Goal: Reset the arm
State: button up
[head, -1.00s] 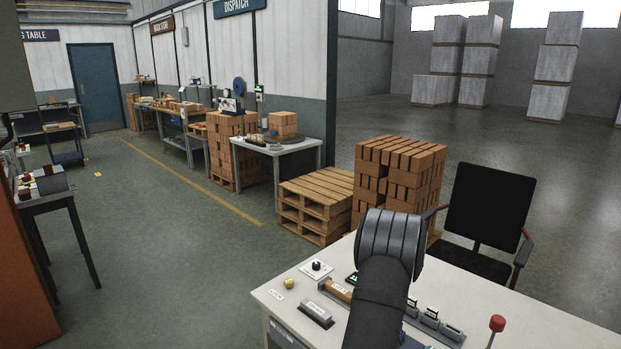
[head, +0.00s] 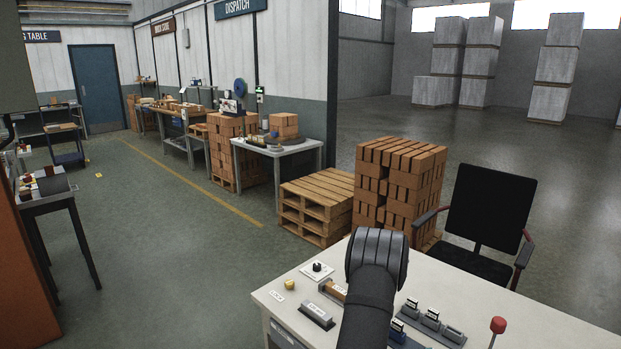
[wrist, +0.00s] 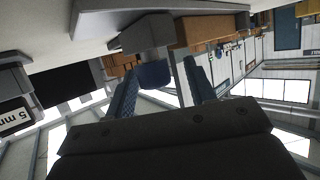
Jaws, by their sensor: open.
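My gripper (wrist: 160,66) shows in the wrist view with its two blue textured fingers apart. A blue piece (wrist: 154,75) shows in the gap between the fingers; I cannot tell what it is or how far off it lies, and nothing is visibly clamped. In the head view only my dark arm shows, raised over the white desk (head: 281,308); the gripper itself is hidden there. The wrist view is tilted, with the desk surface along its top.
On the desk are a yellow knob (head: 289,285), a black knob (head: 317,267), a grey block (head: 317,315), several grey label holders (head: 430,319) and a red-topped lever (head: 498,325). Behind stand a black chair (head: 490,208), stacked bricks (head: 400,180) and pallets (head: 316,205).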

jog(key=shift+r, duration=0.1)
jog(key=shift+n+t+y, duration=0.4)
jog(key=shift+y, duration=0.1)
jog(key=w+a+r, duration=0.1)
jog(key=a+r, duration=0.1)
jog(key=w+a+r, duration=0.2)
jog(key=shift+r, duration=0.1)
jog(key=shift+m+h, duration=0.5)
jog(key=shift+m, duration=0.3)
jog(key=shift+s+d+r, duration=0.25)
jog(key=shift+s+r, duration=0.05)
jog(key=shift+r, duration=0.55)
jog(key=shift+s+d+r, duration=0.2)
jog(key=shift+s+r, duration=0.05)
jog(key=shift+r, duration=0.55)
jog(key=shift+s+d+r, duration=0.25)
jog(key=shift+s+r, duration=0.05)
jog(key=shift+r, duration=0.55)
